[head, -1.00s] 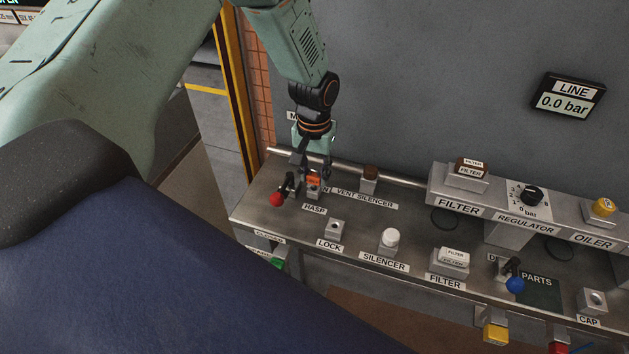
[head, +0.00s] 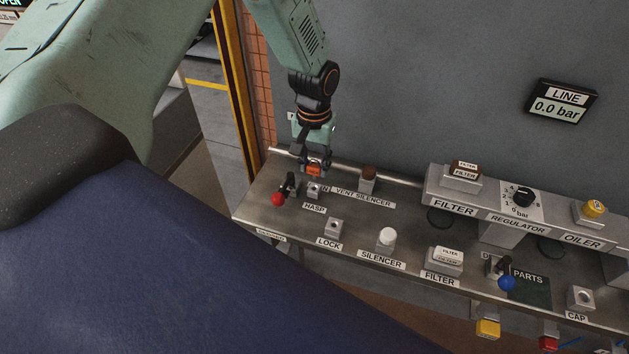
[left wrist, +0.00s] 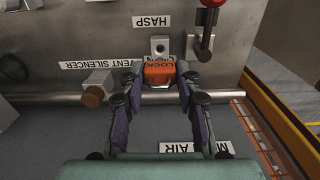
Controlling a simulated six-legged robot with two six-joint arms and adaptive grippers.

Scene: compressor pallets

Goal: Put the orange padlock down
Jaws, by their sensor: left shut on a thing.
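The orange padlock (head: 314,170) is between the fingers of my left gripper (head: 314,163), which is shut on it. In the head view it is held up behind the metal block at the HASP label (head: 314,190). In the left wrist view the padlock (left wrist: 159,73) shows its lettered orange face between the fingertips of the gripper (left wrist: 158,80), with the hasp block (left wrist: 159,46) just beyond it. The padlock looks apart from the block. The block at the LOCK label (head: 333,229) stands empty nearer the front edge. My right gripper is not in view.
A red-knobbed lever (head: 279,198) stands beside the hasp block. The brown vent silencer (head: 369,173), white silencer (head: 387,238) and a filter block (head: 446,262) stand to the right. A rail (head: 400,179) runs along the back. The panel reads 0.0 bar.

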